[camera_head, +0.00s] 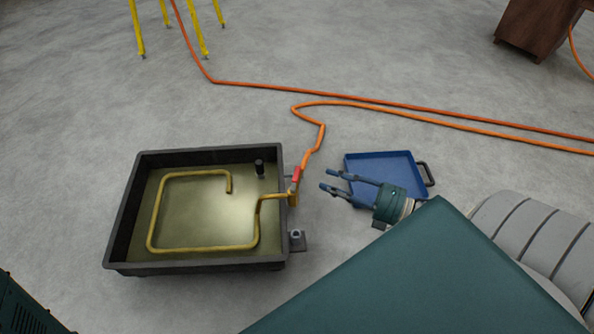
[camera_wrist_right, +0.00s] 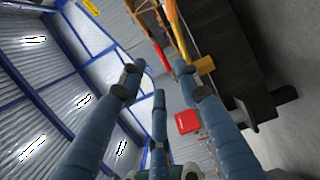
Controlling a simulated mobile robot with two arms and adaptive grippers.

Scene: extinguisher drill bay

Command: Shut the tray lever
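A dark rectangular tray (camera_head: 118,228) with a brass burner pipe (camera_head: 200,247) lies on the floor at left. The pipe crosses its right wall to a brass valve (camera_head: 293,198). The small red lever (camera_head: 296,174) sits at this valve, beside the orange hose end, pointing away from me. My right gripper (camera_head: 329,180) is just right of the lever, apart from it, with its fingers spread and empty. In the right wrist view, the spread fingers (camera_wrist_right: 158,82) point toward the red lever (camera_wrist_right: 161,57) and yellow valve (camera_wrist_right: 205,65). My left gripper is not in view.
A blue shallow tray (camera_head: 381,164) with a dark handle lies behind my right gripper. The orange hose (camera_head: 322,128) runs from the valve across the floor. A small grey bracket (camera_head: 297,240) juts from the tray's right side. Yellow legs (camera_head: 137,28) stand at the back left.

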